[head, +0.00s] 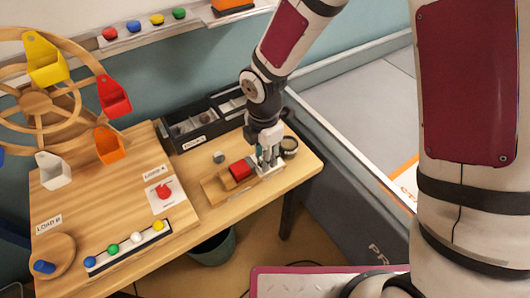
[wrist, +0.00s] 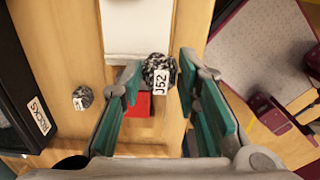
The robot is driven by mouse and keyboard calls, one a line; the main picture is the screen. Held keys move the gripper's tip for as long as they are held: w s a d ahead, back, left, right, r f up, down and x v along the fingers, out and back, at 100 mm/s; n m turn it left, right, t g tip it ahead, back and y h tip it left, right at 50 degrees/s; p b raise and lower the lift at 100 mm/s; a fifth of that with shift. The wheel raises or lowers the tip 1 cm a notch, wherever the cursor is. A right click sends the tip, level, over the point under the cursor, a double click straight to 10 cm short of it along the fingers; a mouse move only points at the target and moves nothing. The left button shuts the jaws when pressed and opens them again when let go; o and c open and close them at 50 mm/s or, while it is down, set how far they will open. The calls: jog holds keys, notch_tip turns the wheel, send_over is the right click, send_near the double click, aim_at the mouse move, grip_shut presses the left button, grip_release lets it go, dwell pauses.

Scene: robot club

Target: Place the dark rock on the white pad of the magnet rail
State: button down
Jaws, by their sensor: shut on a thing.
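My gripper (wrist: 160,75) is shut on a dark rock (wrist: 160,68), speckled black and white with a "J52" label. It holds the rock between the teal fingertip pads. In the wrist view the rock overlaps the lower right corner of the white pad (wrist: 137,28); I cannot tell whether they touch. A red block (wrist: 138,106) sits on the wooden rail, below the pad in that view. In the head view my gripper (head: 268,158) is over the pad end of the rail (head: 215,190), to the right of the red block (head: 240,169). The rock is hidden there.
A smaller grey rock (head: 219,157) lies on the table behind the rail; it also shows in the wrist view (wrist: 82,98). A round dark dish (head: 289,147) stands right of my gripper. A black compartment box (head: 196,127) lines the back. A wooden wheel (head: 40,103) stands left.

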jog(key=w, duration=0.3)
jog(key=shift+w+f, duration=0.2)
jog(key=shift+w, duration=0.1)
jog(key=shift+f, duration=1.95)
jog(key=c, duration=1.2)
grip_release()
jog(key=shift+r, duration=0.1)
notch_tip(320, 180, up, 12)
jog(key=shift+r, duration=0.15)
